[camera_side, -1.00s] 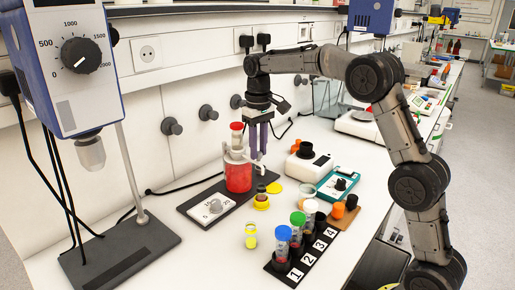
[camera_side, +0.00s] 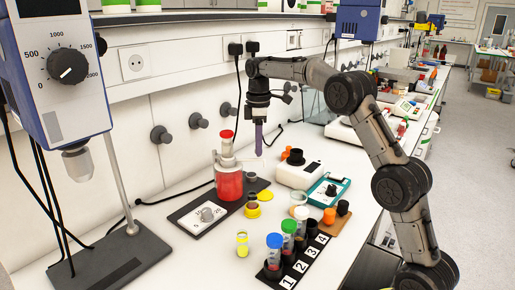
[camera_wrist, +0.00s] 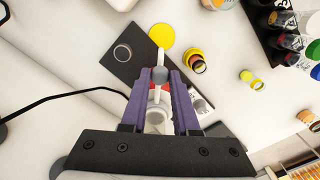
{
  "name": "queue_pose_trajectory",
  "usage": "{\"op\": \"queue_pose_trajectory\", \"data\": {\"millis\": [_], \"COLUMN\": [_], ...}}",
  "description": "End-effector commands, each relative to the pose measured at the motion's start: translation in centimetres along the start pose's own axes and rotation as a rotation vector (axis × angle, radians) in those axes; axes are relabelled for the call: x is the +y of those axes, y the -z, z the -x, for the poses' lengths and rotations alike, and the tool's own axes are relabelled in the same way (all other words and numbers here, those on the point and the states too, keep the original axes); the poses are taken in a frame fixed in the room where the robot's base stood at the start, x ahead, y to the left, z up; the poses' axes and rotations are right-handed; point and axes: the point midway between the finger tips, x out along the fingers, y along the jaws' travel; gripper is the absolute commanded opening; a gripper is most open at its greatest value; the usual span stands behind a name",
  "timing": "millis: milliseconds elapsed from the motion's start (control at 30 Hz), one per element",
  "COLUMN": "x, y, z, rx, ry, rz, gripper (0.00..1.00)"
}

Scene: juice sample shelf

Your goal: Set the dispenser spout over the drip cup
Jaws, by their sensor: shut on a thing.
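The dispenser is a red bottle (camera_side: 229,183) with a clear pump head and red cap, upright on a dark base plate. My gripper (camera_side: 259,155) is right of the pump head, its fingers pointing down. In the wrist view its fingertips (camera_wrist: 161,75) are shut on the spout (camera_wrist: 160,57) at a grey knob. The pale spout tip points toward a flat yellow disc (camera_wrist: 161,36) beside the plate. A small grey ring-shaped cup (camera_wrist: 122,53) sits on the plate, left of the spout. I cannot tell for sure which vessel is the drip cup. My fingers partly hide the bottle in the wrist view.
A yellow-and-dark jar (camera_side: 252,209) stands close by the bottle. A pale cup (camera_side: 299,198), a teal scale (camera_side: 329,191) and a numbered tube rack (camera_side: 302,262) lie right and front. A small yellow vial (camera_side: 242,245) stands in front. A cable runs behind.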

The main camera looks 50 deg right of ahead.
Motion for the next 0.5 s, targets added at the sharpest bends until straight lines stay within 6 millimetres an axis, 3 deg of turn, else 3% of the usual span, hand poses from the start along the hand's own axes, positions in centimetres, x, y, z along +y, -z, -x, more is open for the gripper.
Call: {"op": "queue_pose_trajectory", "data": {"millis": [500], "x": [4.3], "y": [1.0], "z": [0.0], "rx": [0.001], "ry": [-0.003], "rz": [0.469], "gripper": [0.0]}}
